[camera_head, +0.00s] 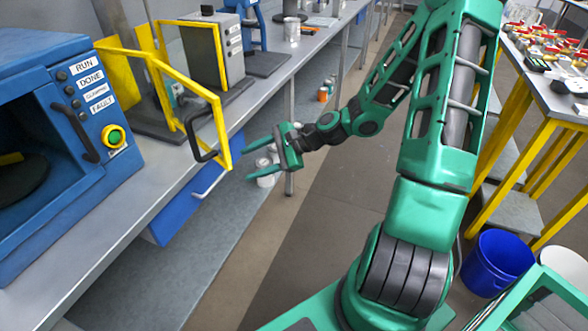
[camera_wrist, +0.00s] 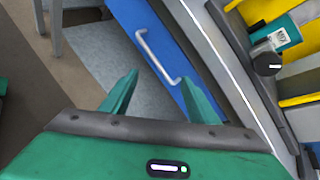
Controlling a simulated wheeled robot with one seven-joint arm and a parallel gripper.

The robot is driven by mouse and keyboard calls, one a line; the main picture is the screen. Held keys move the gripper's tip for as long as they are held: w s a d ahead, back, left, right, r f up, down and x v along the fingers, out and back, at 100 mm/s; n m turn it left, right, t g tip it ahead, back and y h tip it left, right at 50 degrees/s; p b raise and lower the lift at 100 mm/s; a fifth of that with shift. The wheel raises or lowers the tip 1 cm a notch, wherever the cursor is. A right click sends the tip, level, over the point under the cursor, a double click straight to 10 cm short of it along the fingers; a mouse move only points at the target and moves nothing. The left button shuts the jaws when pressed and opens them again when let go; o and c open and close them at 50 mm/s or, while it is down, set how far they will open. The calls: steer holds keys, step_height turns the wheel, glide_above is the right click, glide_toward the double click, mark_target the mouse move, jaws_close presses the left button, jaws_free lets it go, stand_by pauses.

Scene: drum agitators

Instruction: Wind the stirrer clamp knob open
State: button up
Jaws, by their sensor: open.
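The stirrer (camera_head: 207,55) is a grey box on a dark base on the bench, behind a yellow guard frame. In the wrist view, a black knob (camera_wrist: 267,64) with a white mark shows at the upper right, next to a teal cylinder (camera_wrist: 283,38); it looks like the clamp knob. In the head view this part is small and partly hidden by the guard, so I cannot make out the knob. My gripper (camera_head: 250,163) is open and empty, in front of the bench edge and apart from the knob. Its fingers also show in the wrist view (camera_wrist: 160,77).
The yellow guard (camera_head: 221,128) with a black handle (camera_head: 199,140) juts toward the bench edge. A blue machine (camera_head: 70,110) stands at left. Below the bench is a blue drawer (camera_head: 185,205) with a silver handle. A blue bucket (camera_head: 497,262) stands at right. The aisle floor is clear.

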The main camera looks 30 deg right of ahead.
steer(key=s+d+r+n+g+h, duration=0.2)
steer(key=s+d+n+g+h, duration=0.2)
steer(key=s, duration=0.7)
steer(key=shift+s+d+r+n+h, duration=0.3)
steer(key=shift+d+n+h, duration=0.5)
steer(key=shift+d+n, duration=0.75)
steer(key=shift+d, duration=0.15)
steer(key=shift+w+m, duration=0.1)
steer(key=shift+m, duration=0.15)
